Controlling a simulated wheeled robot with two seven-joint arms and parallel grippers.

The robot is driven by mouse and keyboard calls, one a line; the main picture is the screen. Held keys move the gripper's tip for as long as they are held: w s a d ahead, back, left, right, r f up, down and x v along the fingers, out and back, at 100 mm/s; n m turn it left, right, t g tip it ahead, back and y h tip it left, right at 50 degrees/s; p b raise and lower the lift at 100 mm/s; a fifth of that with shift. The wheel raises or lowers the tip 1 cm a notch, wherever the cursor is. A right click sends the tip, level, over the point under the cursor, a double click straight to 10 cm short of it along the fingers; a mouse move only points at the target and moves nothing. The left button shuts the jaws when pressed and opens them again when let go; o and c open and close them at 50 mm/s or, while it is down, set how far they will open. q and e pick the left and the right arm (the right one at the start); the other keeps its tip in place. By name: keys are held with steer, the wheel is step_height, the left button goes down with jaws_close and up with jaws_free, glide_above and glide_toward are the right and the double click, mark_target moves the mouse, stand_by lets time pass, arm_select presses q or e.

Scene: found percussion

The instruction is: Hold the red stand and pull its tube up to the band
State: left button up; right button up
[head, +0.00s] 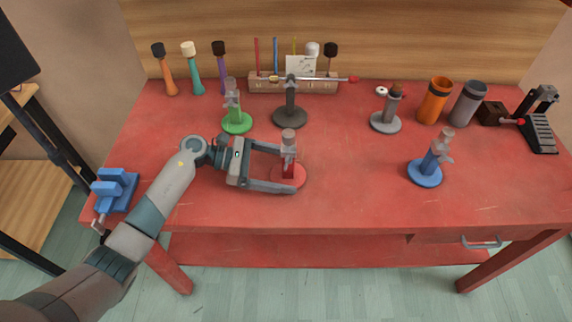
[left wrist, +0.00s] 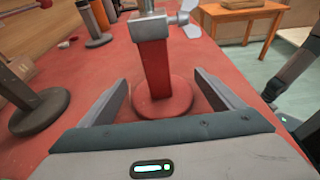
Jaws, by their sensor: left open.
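The red stand (head: 293,176) is upright on the red table, with a round base, a red post and a grey clamp and tube at its top. In the left wrist view the red stand (left wrist: 168,85) rises between my fingers, its grey collar and a light wing-shaped knob near the top edge; the top of the tube is cut off. My left gripper (head: 288,168) is open, with one finger on each side of the post. It also shows in the left wrist view (left wrist: 168,95), with gaps beside the post.
A green stand (head: 237,122) and a dark stand (head: 289,117) stand behind the red one. A blue stand (head: 425,174) is to the right. A blue vise (head: 115,190) sits at the left edge. Bare table lies between the red and blue stands.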

arm_select(q)
steer(key=c, duration=1.9)
